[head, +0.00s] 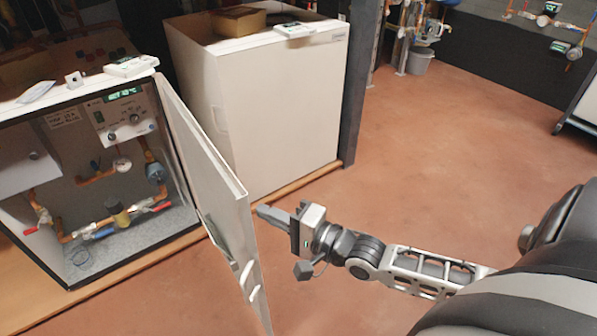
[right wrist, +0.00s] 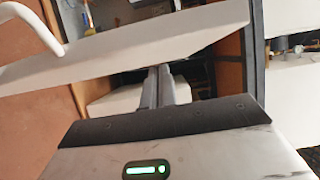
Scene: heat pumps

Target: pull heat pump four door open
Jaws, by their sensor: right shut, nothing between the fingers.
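The heat pump at the left has its white door (head: 215,190) swung well open, so its inside shows in the head view. The door carries a white curved handle (head: 247,280) low on its outer face. My right gripper (head: 262,211) is shut and empty, with its fingertips close to the door's free edge; I cannot tell whether they touch it. In the right wrist view the fingers (right wrist: 158,82) point toward the door panel (right wrist: 130,42), and the handle (right wrist: 40,25) is at the upper left. My left gripper is out of view.
A second white heat pump (head: 265,110), closed, stands behind the open door, with a cardboard box (head: 238,20) on top. Inside the open one are pipes, valves and a control panel (head: 122,112). A dark post (head: 358,80) stands beside the closed unit. Brown floor (head: 440,150) is clear at the right.

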